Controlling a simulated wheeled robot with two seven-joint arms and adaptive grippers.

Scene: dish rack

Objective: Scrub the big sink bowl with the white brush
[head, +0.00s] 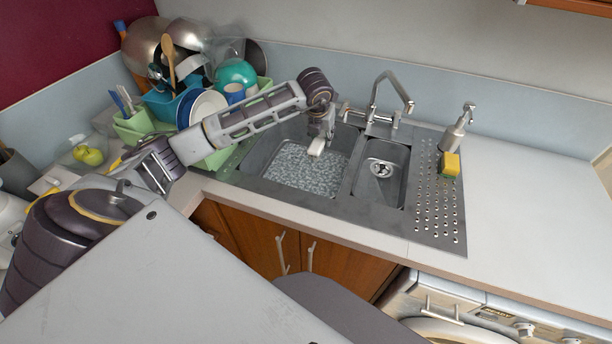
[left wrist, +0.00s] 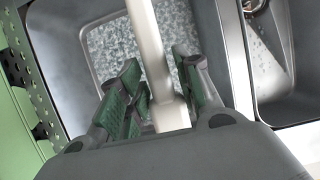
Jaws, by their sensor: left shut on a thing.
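The big sink bowl (head: 262,155) is the grey left bowl, with a speckled patch over its bottom. My left gripper (head: 320,137) is over the right part of this bowl in the head view. In the left wrist view my left gripper (left wrist: 150,95) is shut with its green pads around the white brush (left wrist: 172,112). The brush's pale handle runs up out of the picture in that view. In the head view only a small white part of the brush (head: 316,147) shows below the fingers. I cannot tell whether the brush touches the bowl. My right gripper is not in view.
A small bowl (head: 398,158) with a drain lies to the right, with the tap (head: 387,95) behind. A yellow-green sponge (head: 449,165) and soap dispenser (head: 459,130) stand on the drainboard. Crowded dishes fill the left corner. The right counter (head: 525,195) is clear.

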